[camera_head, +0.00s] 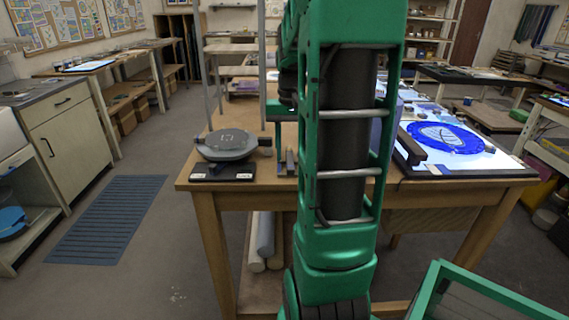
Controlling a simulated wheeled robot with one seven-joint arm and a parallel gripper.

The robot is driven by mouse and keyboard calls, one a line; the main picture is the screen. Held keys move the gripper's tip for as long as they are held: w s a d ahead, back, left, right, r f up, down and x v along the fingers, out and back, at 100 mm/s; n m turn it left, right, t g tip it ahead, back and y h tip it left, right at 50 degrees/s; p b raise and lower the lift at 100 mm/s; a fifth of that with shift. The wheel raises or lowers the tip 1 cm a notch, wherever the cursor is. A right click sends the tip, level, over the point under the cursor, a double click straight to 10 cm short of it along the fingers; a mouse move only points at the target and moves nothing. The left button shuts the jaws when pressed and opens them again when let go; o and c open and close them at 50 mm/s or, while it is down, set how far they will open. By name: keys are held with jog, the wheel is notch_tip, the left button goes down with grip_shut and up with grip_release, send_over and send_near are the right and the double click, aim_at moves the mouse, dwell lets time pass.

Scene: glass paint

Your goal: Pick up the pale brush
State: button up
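I cannot make out the pale brush in the head view. My own green arm stands upright in the middle and hides much of the wooden worktable (260,190) behind it. My gripper does not show; it is hidden behind the arm or out of the picture. A round blue glass piece (445,136) lies on a bright light panel (478,162) at the table's right. A dark bar (411,146) lies at the panel's left side.
A grey round turntable (226,144) on a dark base stands at the table's left end. Small dark pieces (287,163) are beside the arm. A blue slatted mat (108,219) lies on the floor at left, near a cabinet (68,128). Floor between mat and table is clear.

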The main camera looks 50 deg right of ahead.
jog(key=shift+f, duration=0.45)
grip_shut()
jog(key=shift+r, duration=0.15)
